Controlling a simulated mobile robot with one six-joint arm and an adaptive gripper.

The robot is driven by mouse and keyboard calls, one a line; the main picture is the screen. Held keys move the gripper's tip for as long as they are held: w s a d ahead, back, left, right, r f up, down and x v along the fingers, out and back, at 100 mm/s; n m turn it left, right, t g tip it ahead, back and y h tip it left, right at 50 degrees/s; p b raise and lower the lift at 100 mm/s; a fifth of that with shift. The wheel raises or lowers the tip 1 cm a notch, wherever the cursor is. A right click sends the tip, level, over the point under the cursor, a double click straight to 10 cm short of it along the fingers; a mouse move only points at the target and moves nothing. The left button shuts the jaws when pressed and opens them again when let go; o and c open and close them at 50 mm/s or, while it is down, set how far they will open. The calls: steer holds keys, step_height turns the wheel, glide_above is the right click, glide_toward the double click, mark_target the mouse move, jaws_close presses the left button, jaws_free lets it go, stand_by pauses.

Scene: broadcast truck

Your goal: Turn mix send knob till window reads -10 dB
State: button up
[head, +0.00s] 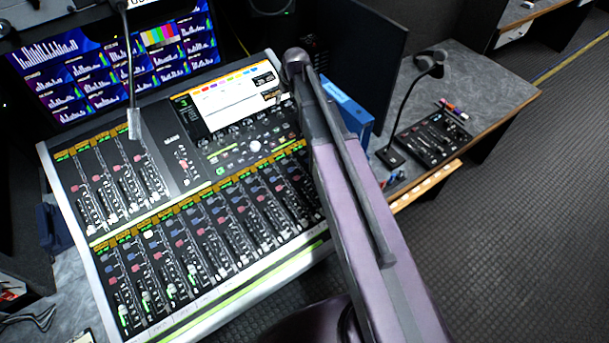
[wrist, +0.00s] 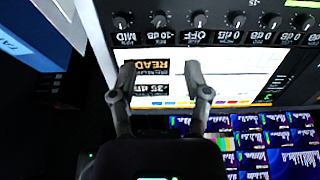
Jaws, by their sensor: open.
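The mixing console (head: 215,215) stands at centre left in the head view, with a bright screen (head: 228,98). In the wrist view a row of small black knobs (wrist: 160,19) runs along the screen's edge, with dark value windows (wrist: 160,37) beside them. One window seems to read -30 dB, others MID, OFF and 0 dB. I cannot tell which knob is mix send.
A gooseneck microphone (head: 133,122) rises over the console's left part. Monitors (head: 115,55) stand behind it. A blue box (head: 347,103) and a dark panel (head: 355,55) stand close on the right. A small control unit (head: 433,138) sits on the side desk.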

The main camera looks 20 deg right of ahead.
steer(key=s+f+m+g+b, duration=0.1)
steer(key=s+f+b, duration=0.2)
steer(key=s, duration=0.5)
steer(key=s+f+m+g+b, duration=0.1)
steer(key=s+f+b, duration=0.2)
steer(key=s, duration=0.5)
steer(key=s+a+f+m+g+h+b, duration=0.1)
steer(key=s+f+b, duration=0.3)
steer(key=s, duration=0.5)
steer(key=shift+f+m+g, duration=0.3)
steer(key=shift+f+g, duration=0.1)
steer(key=shift+s+f, duration=0.25)
steer(key=shift+s, duration=0.35)
steer(key=shift+a, duration=0.1)
steer(key=shift+s, duration=0.5)
steer(key=shift+w, duration=0.1)
stand_by(1.7)
